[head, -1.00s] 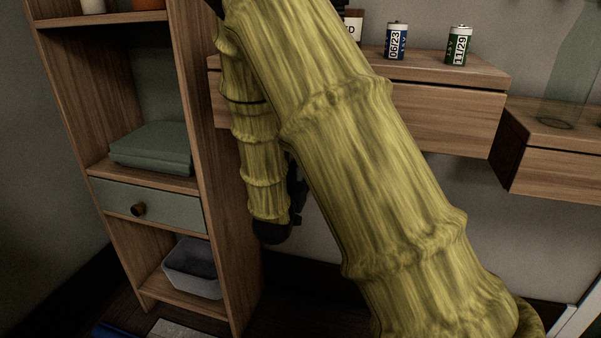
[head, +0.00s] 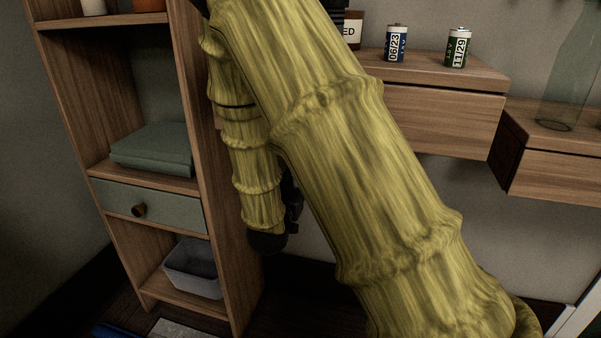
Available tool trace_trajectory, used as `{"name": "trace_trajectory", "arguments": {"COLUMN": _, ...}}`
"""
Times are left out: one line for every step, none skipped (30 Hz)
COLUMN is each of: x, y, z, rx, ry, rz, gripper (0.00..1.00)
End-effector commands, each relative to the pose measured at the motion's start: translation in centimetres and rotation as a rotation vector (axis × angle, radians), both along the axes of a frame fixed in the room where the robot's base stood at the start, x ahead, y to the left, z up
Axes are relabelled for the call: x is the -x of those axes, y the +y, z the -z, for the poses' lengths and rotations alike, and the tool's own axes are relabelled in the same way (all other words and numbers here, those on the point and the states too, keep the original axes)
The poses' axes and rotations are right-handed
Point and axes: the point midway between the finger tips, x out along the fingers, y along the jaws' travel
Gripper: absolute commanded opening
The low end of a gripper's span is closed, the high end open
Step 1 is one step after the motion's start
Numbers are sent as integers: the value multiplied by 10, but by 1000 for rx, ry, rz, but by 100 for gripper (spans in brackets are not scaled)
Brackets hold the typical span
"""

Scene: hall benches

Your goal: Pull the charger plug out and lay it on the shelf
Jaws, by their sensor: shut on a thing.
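My arm covers the middle of the head view. Only a small dark part of my gripper (head: 293,203) shows beside the end of my forearm. Its fingertips are hidden behind my arm. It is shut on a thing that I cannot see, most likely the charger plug. The plug and its socket are not visible. The wall shelf (head: 440,115) is wooden, with its top partly covered by my arm.
A blue battery (head: 396,44), a green battery (head: 458,47) and a labelled jar (head: 352,30) stand on the shelf. A glass vessel (head: 567,85) stands on a lower shelf (head: 548,161) at right. A bookcase (head: 222,225) at left holds folded cloth (head: 152,149) and a grey bin (head: 193,270).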

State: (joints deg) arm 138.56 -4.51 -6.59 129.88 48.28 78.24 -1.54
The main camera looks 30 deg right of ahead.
Motion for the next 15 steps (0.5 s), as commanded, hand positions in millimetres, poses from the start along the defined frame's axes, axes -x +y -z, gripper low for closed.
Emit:
{"name": "trace_trajectory", "arguments": {"x": 1, "y": 1, "z": 0, "rx": 0, "ry": 0, "rz": 0, "gripper": 0}}
{"name": "trace_trajectory", "arguments": {"x": 2, "y": 2, "z": 0, "rx": 0, "ry": 0, "rz": -1, "gripper": 0}}
{"name": "trace_trajectory", "arguments": {"x": 2, "y": 3, "z": 0, "rx": -1, "ry": 1, "rz": -1, "gripper": 0}}
{"name": "trace_trajectory", "arguments": {"x": 3, "y": 4, "z": 0, "rx": -1, "ry": 1, "rz": -1, "gripper": 0}}
{"name": "trace_trajectory", "arguments": {"x": 4, "y": 5, "z": 0, "rx": -1, "ry": 1, "rz": -1, "gripper": 0}}
{"name": "trace_trajectory", "arguments": {"x": 4, "y": 6, "z": 0, "rx": -1, "ry": 1, "rz": 0, "gripper": 0}}
{"name": "trace_trajectory", "arguments": {"x": 5, "y": 6, "z": 0, "rx": -1, "ry": 1, "rz": 0, "gripper": 0}}
{"name": "trace_trajectory", "arguments": {"x": 6, "y": 7, "z": 0, "rx": -2, "ry": 1, "rz": 0, "gripper": 0}}
{"name": "trace_trajectory", "arguments": {"x": 6, "y": 8, "z": 0, "rx": -2, "ry": 1, "rz": 0, "gripper": 0}}
{"name": "trace_trajectory", "arguments": {"x": 7, "y": 8, "z": 0, "rx": -2, "ry": 1, "rz": 0, "gripper": 0}}
{"name": "trace_trajectory", "arguments": {"x": 8, "y": 9, "z": 0, "rx": -2, "ry": 1, "rz": 0, "gripper": 0}}
{"name": "trace_trajectory", "arguments": {"x": 8, "y": 10, "z": 0, "rx": -2, "ry": 1, "rz": 0, "gripper": 0}}
{"name": "trace_trajectory", "arguments": {"x": 9, "y": 11, "z": 0, "rx": -2, "ry": 1, "rz": 0, "gripper": 0}}
{"name": "trace_trajectory", "arguments": {"x": 10, "y": 11, "z": 0, "rx": -1, "ry": 1, "rz": 1, "gripper": 0}}
{"name": "trace_trajectory", "arguments": {"x": 10, "y": 12, "z": 0, "rx": -1, "ry": 1, "rz": 1, "gripper": 0}}
